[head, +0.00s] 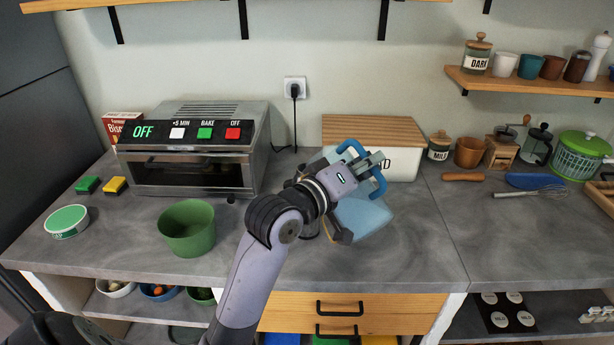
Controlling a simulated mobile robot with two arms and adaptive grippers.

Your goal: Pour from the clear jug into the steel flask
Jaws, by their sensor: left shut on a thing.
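The clear jug (362,218) has a pale blue tint and shows below and right of my left wrist, in front of the bread box. My left gripper (368,168) is shut on the jug. The wrist and fingers cover much of the jug, so I cannot tell its exact tilt or whether it touches the counter. I cannot make out the steel flask clearly; a small greyish shape beside my forearm is mostly covered by the arm. My right gripper is not in view.
A green bowl (187,228) stands left of my arm, before the toaster oven (190,150). A wooden-lidded bread box (402,163) stands behind the jug. A whisk (528,192), a mill and a green salad spinner (580,155) are at right. The counter right of the jug is clear.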

